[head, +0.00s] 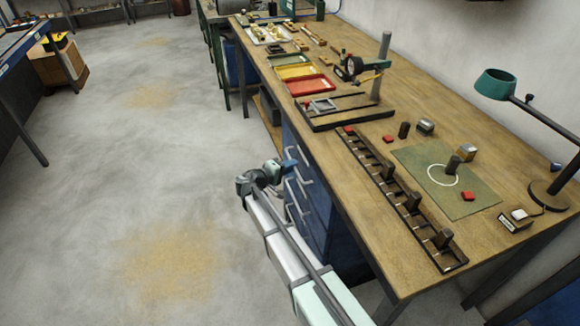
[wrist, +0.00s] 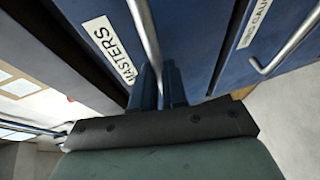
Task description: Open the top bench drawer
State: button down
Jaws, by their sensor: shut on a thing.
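The blue drawer cabinet (head: 318,212) stands under the wooden bench, with pale bar handles on its front. In the head view my gripper (head: 290,165) is at the upper part of that front. In the wrist view my gripper (wrist: 160,78) is shut on a metal bar handle (wrist: 145,32), its two blue fingers on either side of the bar. The handle belongs to a blue drawer with a label reading MASTERS (wrist: 108,48). A neighbouring drawer with a partly hidden label (wrist: 254,22) has its own handle (wrist: 285,48). I cannot tell how far the gripped drawer stands out.
The bench top (head: 345,165) carries a slotted dark rack (head: 400,200), a green mat (head: 420,165), a gauge stand (head: 380,70), coloured trays (head: 313,86) and a lamp (head: 497,84). Open concrete floor (head: 130,180) lies to the left of the cabinet.

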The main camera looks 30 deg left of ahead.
dwell(0.5)
jog(key=s+a, duration=2.1)
jog(key=shift+s+a, duration=0.15)
jog(key=c, duration=1.2)
grip_release()
jog(key=shift+o, duration=0.2)
jog(key=v, duration=1.3)
jog(key=shift+s, duration=0.4)
jog(key=shift+w+a, duration=0.15)
